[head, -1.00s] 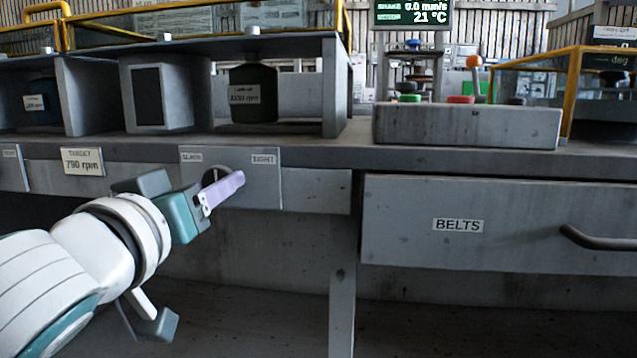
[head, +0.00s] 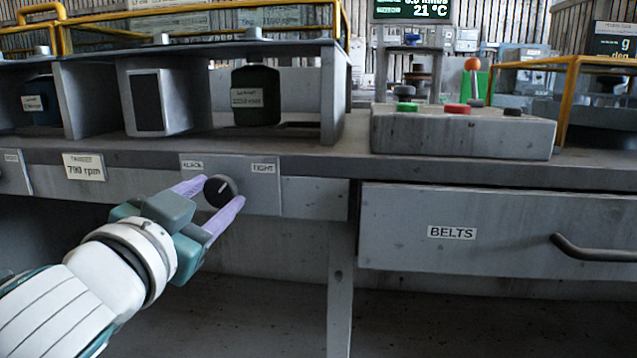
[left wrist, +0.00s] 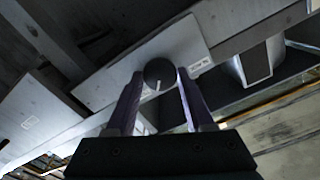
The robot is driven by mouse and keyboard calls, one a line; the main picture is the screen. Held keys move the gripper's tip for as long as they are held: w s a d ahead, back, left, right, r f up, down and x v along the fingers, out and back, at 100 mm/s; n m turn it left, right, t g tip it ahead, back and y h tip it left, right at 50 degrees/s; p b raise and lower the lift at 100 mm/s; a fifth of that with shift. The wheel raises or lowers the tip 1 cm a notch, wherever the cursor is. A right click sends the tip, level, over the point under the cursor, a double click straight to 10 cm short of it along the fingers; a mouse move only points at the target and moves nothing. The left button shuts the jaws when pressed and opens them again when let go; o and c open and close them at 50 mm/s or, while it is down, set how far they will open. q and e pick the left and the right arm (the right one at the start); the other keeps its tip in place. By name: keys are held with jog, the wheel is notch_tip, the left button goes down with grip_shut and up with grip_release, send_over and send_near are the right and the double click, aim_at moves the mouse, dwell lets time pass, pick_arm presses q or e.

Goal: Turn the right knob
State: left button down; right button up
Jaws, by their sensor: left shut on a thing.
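The black round knob (head: 220,191) sits on a grey plate (head: 264,200) on the bench front, between a left label that seems to read SLACK and a right label, TIGHT. Its white pointer line points up and to the right in the head view. My left gripper (head: 213,204) has its two purple fingers on either side of the knob and is shut on it. In the left wrist view the knob (left wrist: 159,73) sits between the fingertips, its pointer mark towards the bottom. My right gripper is not in view.
A "790 rpm" target label (head: 84,167) and part of another plate (head: 14,173) are on the left. A BELTS drawer (head: 400,250) with a handle is on the right. A control box (head: 460,135) with coloured buttons and grey blower housings (head: 160,95) stand on the bench.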

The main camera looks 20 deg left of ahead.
pick_arm(q)
jog(key=shift+m+p, duration=0.4)
jog(key=shift+m, duration=1.3)
jog(key=shift+c, duration=1.4)
grip_release()
jog(key=shift+s, duration=0.15)
jog(key=v, duration=0.9)
jog(key=shift+s, duration=0.35)
